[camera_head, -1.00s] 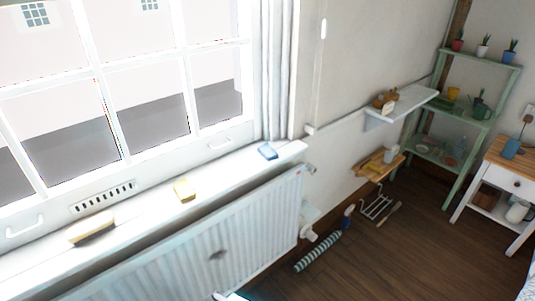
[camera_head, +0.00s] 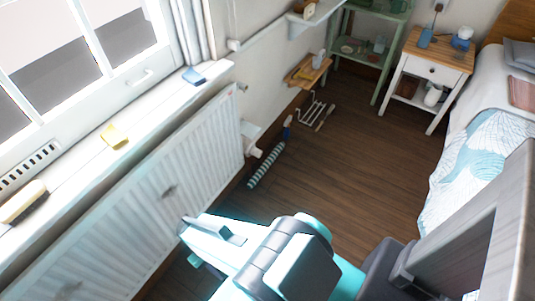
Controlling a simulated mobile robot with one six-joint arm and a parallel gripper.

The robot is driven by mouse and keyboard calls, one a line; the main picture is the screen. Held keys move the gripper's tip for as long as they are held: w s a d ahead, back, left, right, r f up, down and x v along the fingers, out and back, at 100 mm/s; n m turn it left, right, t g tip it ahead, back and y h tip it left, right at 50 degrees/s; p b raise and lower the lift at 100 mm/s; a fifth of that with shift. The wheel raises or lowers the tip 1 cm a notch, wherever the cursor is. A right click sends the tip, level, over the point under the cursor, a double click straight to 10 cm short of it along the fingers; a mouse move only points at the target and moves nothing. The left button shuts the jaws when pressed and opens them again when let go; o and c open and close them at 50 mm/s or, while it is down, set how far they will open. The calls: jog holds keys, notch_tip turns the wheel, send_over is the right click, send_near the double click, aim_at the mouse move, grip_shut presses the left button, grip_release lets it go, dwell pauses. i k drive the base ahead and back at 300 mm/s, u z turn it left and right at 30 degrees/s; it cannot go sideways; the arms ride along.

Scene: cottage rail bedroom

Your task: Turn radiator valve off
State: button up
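The white radiator (camera_head: 150,195) runs along the wall under the window sill. A small white valve knob (camera_head: 254,152) sticks out low at its right end, close to the floor. A small grey fitting (camera_head: 243,87) shows at the radiator's upper right corner. My white and teal arm reaches in from the lower right, and its end with my gripper (camera_head: 190,240) is in front of the radiator, apart from the valve knob and nearer to the camera. The finger opening cannot be made out.
The sill holds a blue block (camera_head: 193,76), a yellow sponge (camera_head: 114,136) and a brush (camera_head: 22,202). A striped roll (camera_head: 267,166) and a wire rack (camera_head: 310,108) lie on the floor near the valve.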

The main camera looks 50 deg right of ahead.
aim_at(254, 152)
jog(key=u, duration=1.45)
jog(key=k, duration=0.1)
jog(key=z, duration=3.05)
jog(key=k, duration=0.9)
jog(key=u, duration=0.15)
jog(key=i, duration=0.85)
